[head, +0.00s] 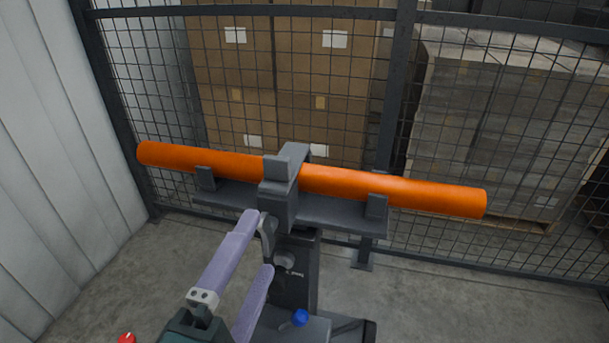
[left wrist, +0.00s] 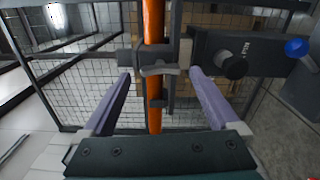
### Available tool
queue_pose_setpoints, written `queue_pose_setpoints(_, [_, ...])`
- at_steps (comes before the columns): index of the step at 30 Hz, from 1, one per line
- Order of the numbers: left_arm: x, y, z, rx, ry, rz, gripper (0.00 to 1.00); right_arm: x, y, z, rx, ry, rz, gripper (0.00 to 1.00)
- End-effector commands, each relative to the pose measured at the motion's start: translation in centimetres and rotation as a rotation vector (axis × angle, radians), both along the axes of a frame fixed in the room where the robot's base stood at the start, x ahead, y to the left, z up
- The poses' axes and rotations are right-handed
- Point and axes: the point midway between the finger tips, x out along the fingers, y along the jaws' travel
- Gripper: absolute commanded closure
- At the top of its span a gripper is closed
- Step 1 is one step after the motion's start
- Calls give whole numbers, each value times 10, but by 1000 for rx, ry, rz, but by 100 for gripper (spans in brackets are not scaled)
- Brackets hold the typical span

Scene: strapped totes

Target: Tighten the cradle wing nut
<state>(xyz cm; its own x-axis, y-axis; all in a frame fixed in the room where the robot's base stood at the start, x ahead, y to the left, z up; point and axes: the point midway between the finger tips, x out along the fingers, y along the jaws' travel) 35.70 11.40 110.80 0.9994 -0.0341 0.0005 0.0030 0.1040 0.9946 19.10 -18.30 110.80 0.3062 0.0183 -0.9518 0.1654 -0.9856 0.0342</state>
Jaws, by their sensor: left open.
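The orange tube (head: 390,188) lies across a dark grey cradle (head: 335,210), under a clamp block (head: 278,200). The grey wing nut (head: 267,232) is on the near side of the clamp, partly hidden by a finger. In the left wrist view the wing nut (left wrist: 158,70) shows its two wings spread roughly sideways in front of the tube. My left gripper (head: 260,242) is open, its purple fingers pointing at the clamp. In the left wrist view the left gripper (left wrist: 160,76) has one finger to each side of the wing nut, with gaps between. My right gripper is out of view.
A round dark knob (head: 284,259) is on the post below the clamp, close to the fingers. A blue knob (head: 300,317) is lower down. A wire mesh fence (head: 400,120) stands behind, with stacked boxes (head: 235,90) beyond. Bare floor lies right of the stand.

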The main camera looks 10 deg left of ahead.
Motion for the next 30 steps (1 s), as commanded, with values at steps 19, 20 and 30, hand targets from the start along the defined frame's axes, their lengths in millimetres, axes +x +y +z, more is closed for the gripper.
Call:
queue_pose_setpoints(19, [-77, 3, 0, 0, 0, 0, 5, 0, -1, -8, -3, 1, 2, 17])
queue_pose_setpoints(20, [-77, 3, 0, 0, 0, 0, 5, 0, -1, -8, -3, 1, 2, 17])
queue_pose_setpoints(30, [-74, 12, 3, -88, 4, 48, 5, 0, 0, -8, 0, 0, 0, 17])
